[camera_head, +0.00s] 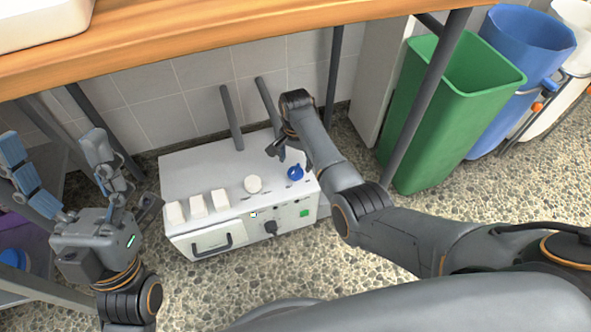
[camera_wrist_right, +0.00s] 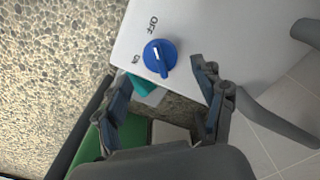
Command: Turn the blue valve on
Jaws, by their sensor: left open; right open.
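The blue valve (camera_head: 295,173) is a round knob on top of the white box (camera_head: 235,168), near its right front corner. In the right wrist view the valve (camera_wrist_right: 160,55) shows a short handle and a white mark, with the printed words OFF and ON beside it. The handle's narrow end points toward the bottom of that view, not straight at either word. My right gripper (camera_wrist_right: 164,92) is open and empty, its fingers either side of and short of the valve. In the head view the right gripper (camera_head: 283,150) is partly hidden by its wrist. My left gripper (camera_head: 52,150) is open and empty, left of the box.
The box top also carries a white round knob (camera_head: 253,184) and several white blocks. Its front has a drawer handle, a black knob and a green button. Dark posts rise behind it. A wooden counter (camera_head: 200,45) overhangs. A green bin (camera_head: 450,110) stands at right.

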